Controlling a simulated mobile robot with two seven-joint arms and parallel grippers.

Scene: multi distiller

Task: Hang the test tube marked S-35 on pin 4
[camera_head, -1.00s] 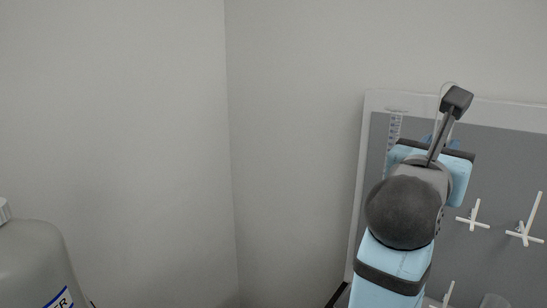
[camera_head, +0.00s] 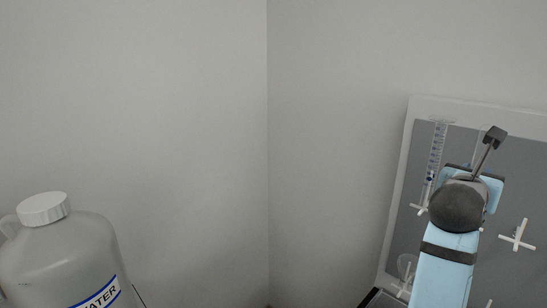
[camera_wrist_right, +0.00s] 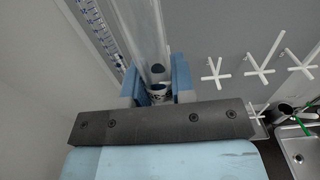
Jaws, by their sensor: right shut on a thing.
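My right gripper (camera_wrist_right: 157,84) is shut on a clear tube (camera_wrist_right: 142,35) in the right wrist view. A dark spot and a small printed band show near the tube's lower end, between the fingers; the marking is too small to read. In the head view my right arm covers most of the gripper, in front of the grey pegboard (camera_head: 405,225). White cross-shaped pins (camera_head: 517,236) stand out from the board, and several show in the wrist view (camera_wrist_right: 258,70). No pin numbers are legible. My left gripper is not in view.
A graduated clear tube (camera_head: 436,155) hangs at the board's left side, close to my right gripper. A grey water jug (camera_head: 60,255) stands at lower left. A metal sink (camera_wrist_right: 300,150) shows at lower right.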

